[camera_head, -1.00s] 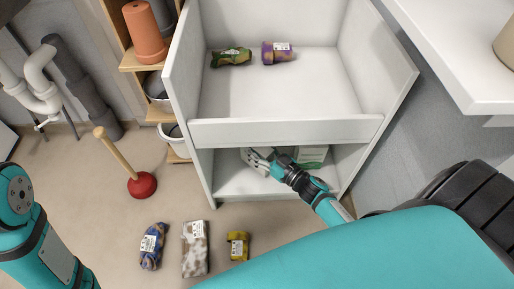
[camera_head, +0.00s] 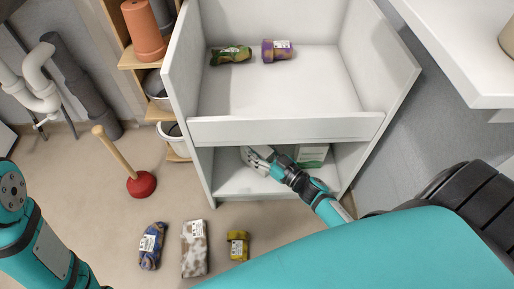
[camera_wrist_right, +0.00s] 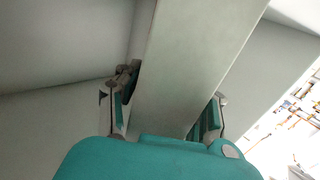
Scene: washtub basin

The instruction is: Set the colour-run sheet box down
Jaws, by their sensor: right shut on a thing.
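My right gripper (camera_head: 259,160) reaches into the lower compartment of the white cabinet (camera_head: 285,131), below its front board. In the right wrist view its two fingers (camera_wrist_right: 165,105) stand on either side of a pale, plain-faced box (camera_wrist_right: 195,60), which I take to be the colour-run sheet box, and are shut on it. In the head view the held box is mostly hidden by the gripper and the board, and I cannot tell whether it touches the compartment floor. My left gripper is out of view.
A white-and-green box (camera_head: 312,153) stands in the lower compartment, right of my gripper. Two wrapped packets, green (camera_head: 231,55) and purple (camera_head: 277,51), lie in the upper basin. Blue (camera_head: 152,246), mottled (camera_head: 194,248) and yellow (camera_head: 237,246) packets and a plunger (camera_head: 141,184) are on the floor.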

